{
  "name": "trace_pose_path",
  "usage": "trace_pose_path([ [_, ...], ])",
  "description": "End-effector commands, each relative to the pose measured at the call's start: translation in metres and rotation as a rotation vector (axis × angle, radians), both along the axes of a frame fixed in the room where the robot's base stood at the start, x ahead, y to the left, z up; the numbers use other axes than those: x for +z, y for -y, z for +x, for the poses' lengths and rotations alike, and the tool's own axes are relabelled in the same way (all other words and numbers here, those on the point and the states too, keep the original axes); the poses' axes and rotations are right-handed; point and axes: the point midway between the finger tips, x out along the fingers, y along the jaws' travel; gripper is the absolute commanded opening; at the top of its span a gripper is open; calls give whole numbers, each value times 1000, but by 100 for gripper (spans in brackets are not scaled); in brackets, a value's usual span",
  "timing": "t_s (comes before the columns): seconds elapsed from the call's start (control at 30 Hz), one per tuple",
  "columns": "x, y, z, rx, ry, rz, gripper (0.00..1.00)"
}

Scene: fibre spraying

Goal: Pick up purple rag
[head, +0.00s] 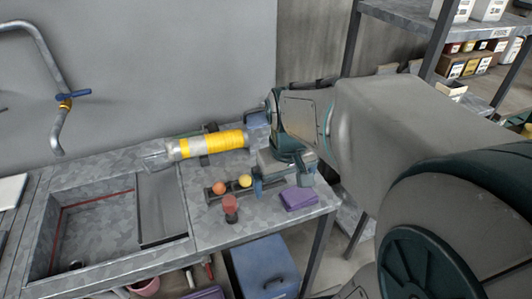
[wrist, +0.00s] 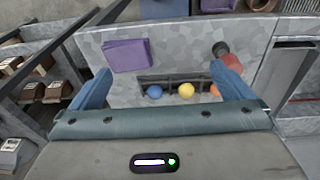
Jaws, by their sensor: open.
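The purple rag (head: 299,198) lies folded flat on the right end of the metal counter, near its edge. In the wrist view the rag (wrist: 126,56) is at the upper left, ahead of the left finger. My gripper (head: 284,184) is above the counter beside the rag, to its left in the head view.
A black rack with a blue ball (wrist: 154,91), a yellow ball (wrist: 186,90) and an orange ball (head: 218,188) lies beside the rag. A red-topped item (head: 230,208) stands near the front. A yellow-banded cylinder (head: 207,145) lies behind. A sink (head: 95,225) is at left, shelves (head: 404,14) at right.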

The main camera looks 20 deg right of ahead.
Motion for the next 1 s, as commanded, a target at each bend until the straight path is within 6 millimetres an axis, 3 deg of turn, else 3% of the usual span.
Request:
trace_pose_path([
  [0.2,-2,49,44,32,-97,15,100],
  [0.4,-9,76,62,56,-135,37,100],
  [0.57,-24,81,65,63,-143,44,100],
  [0.8,-72,80,64,64,-145,45,100],
  [1.0,-94,80,64,64,-140,42,100],
])
